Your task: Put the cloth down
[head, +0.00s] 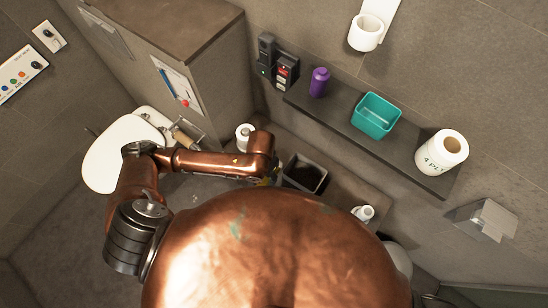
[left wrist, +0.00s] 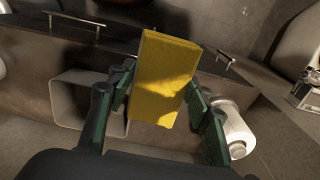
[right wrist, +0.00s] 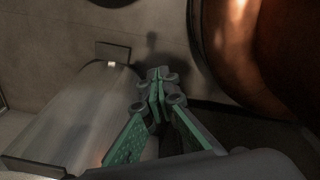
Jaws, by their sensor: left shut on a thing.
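The yellow cloth (left wrist: 165,75) is a folded, flat block standing between the fingers of my left gripper (left wrist: 158,88) in the left wrist view. The fingers press on it from both sides. The rest is hidden by my arm and body. My right gripper (right wrist: 157,82) shows in the right wrist view with its fingertips together and nothing between them; it is out of sight in the head view.
The open grey bin (head: 322,183) and a paper roll (head: 243,131) stand near my left gripper. A white bottle (head: 364,213) is to the right. The shelf (head: 340,127) above holds a purple bottle (head: 318,84), a teal basket (head: 375,118) and a large paper roll (head: 436,158).

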